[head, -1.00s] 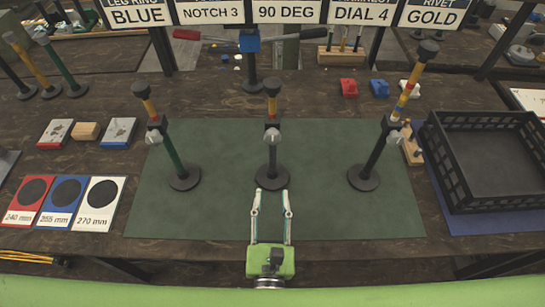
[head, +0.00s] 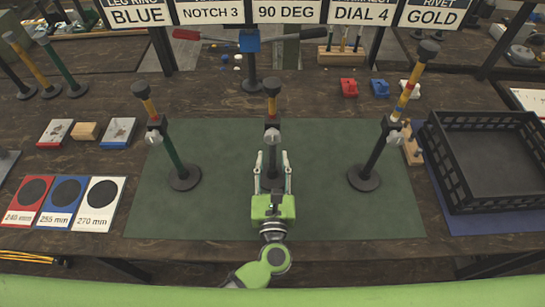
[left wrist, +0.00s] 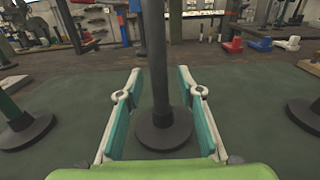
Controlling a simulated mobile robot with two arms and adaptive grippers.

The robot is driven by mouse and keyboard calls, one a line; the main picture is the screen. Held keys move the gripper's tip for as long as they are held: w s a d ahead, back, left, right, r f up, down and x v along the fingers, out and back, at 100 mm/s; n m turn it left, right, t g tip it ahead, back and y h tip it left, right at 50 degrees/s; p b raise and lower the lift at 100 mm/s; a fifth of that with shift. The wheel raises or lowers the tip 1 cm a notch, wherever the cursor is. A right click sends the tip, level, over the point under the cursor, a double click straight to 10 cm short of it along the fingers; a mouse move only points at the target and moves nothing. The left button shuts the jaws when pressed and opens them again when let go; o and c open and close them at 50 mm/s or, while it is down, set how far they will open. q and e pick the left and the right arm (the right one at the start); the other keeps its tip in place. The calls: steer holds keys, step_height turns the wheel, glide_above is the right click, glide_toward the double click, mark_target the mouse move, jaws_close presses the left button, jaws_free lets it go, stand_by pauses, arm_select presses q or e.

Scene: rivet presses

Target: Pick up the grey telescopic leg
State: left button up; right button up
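The grey telescopic leg (head: 272,133) stands upright on its round black base in the middle of the green mat (head: 225,215). It has a dark grey lower tube, a grey clamp knob, a yellow upper tube and a dark cap. My left gripper (head: 271,166) is open, with one finger on each side of the lower tube. In the left wrist view, the leg's tube (left wrist: 155,60) and base (left wrist: 163,133) show between the open fingers (left wrist: 160,82), with a gap on each side. My right gripper is not in view.
A green-tubed leg (head: 173,150) stands to the left and another dark-tubed leg (head: 376,155) to the right. A black crate (head: 455,195) is at the far right. Red, blue and white length cards (head: 65,190) lie at the left. Free mat lies between the legs.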

arm_select(q)
steer(key=shift+w, duration=0.35)
steer(key=shift+s, duration=0.1)
jaws_close()
steer(key=shift+r, duration=0.1)
step_height(320, 180, up, 9)
steer(key=shift+f, duration=4.3)
